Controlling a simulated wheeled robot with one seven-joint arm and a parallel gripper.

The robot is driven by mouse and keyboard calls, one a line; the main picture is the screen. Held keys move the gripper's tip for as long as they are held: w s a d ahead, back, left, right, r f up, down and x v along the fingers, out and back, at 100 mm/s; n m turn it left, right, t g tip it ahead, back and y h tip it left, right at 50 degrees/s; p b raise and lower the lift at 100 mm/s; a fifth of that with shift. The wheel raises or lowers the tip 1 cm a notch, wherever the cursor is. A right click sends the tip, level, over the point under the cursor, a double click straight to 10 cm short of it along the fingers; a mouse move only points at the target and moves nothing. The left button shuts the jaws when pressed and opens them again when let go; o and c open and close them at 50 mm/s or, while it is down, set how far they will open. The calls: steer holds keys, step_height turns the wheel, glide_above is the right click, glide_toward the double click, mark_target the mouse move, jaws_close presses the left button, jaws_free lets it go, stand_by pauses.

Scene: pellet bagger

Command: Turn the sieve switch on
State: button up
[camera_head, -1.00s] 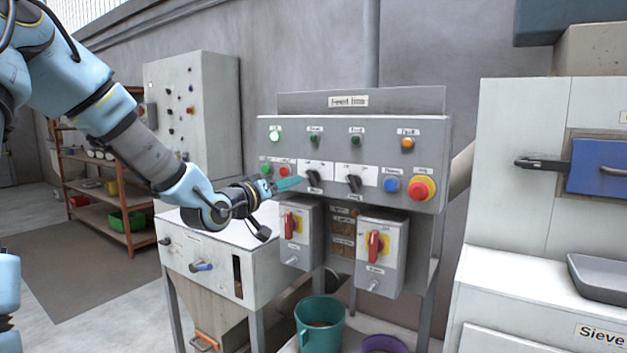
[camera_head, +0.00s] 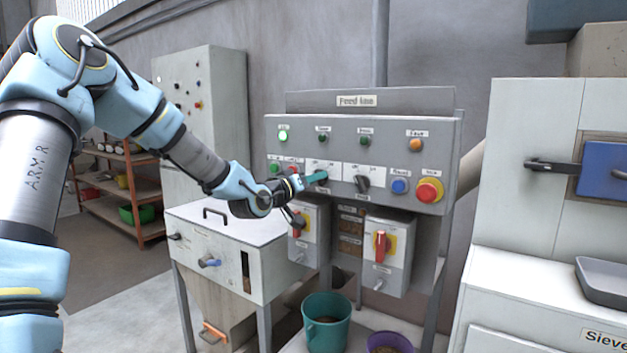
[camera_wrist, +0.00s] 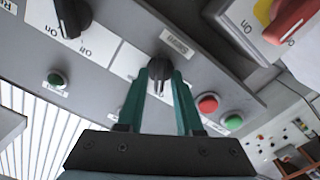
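The sieve switch (camera_wrist: 159,68) is a black rotary knob on a white plate, with a label that seems to read Sieve beside it in the wrist view. My gripper (camera_wrist: 161,75) has its two teal fingers on either side of this knob, and the gap looks about as wide as the knob. I cannot tell if the fingers touch it. In the head view my gripper (camera_head: 316,177) is at the left knob of the panel (camera_head: 455,150) and mostly hides it. The knob's position marks are partly hidden by the fingers.
A second black knob (camera_head: 362,183) is just right. A blue button (camera_head: 399,186) and red emergency stop (camera_head: 429,190) lie farther right. Red-handled switch boxes (camera_head: 385,250) jut out below. One green lamp (camera_head: 283,135) is lit. A teal bucket (camera_head: 327,322) stands below.

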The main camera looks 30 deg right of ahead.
jaws_close()
steer(key=shift+b, duration=0.3)
steer(key=shift+s+m+b, duration=0.1)
steer(key=shift+m+b, duration=5.9)
steer(key=shift+b, duration=1.3)
steer(key=shift+o, duration=1.1)
jaws_free()
